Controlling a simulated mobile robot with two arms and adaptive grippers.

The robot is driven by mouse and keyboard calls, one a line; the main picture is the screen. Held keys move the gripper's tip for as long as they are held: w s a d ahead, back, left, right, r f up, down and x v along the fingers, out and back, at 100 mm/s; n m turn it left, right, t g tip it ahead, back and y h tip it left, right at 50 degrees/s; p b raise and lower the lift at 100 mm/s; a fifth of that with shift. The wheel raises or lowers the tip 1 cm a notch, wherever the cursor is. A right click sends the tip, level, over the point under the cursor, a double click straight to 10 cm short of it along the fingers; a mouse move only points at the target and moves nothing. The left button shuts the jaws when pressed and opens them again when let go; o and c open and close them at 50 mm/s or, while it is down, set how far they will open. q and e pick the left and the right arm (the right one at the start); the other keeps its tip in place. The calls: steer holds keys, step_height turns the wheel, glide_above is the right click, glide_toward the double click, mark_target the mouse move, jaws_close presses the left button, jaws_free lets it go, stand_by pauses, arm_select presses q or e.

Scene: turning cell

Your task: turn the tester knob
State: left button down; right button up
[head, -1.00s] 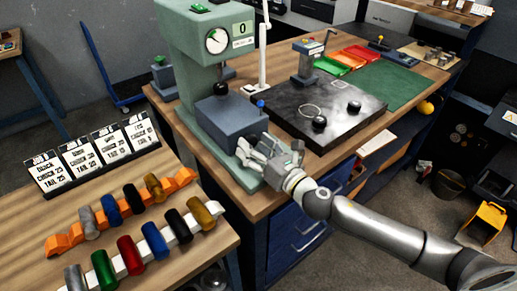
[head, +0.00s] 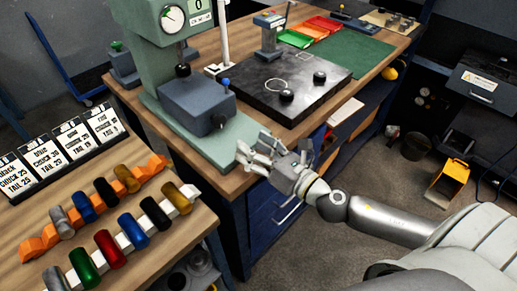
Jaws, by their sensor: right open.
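The tester is a green machine (head: 136,18) with a round dial (head: 172,18) and a small number display at the top left of the head view. Below its head, a grey-blue block (head: 190,103) sits on the pale green base (head: 243,132). A dark round knob (head: 218,121) shows on the front of the block, and a small blue-topped lever (head: 226,83) stands at its right corner. My right gripper (head: 256,153) is open and empty, at the front edge of the base, apart from the knob. My left gripper is not in view.
A black surface plate (head: 300,100) lies right of the tester. At the lower left, a wooden table (head: 165,240) holds several coloured cylinders on orange and white racks, with printed cards (head: 65,150) behind. Red and green trays stand farther back.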

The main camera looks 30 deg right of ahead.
steer(key=shift+s+d, duration=0.15)
steer(key=shift+s, duration=0.3)
steer(key=shift+f, duration=0.1)
stand_by(1.1)
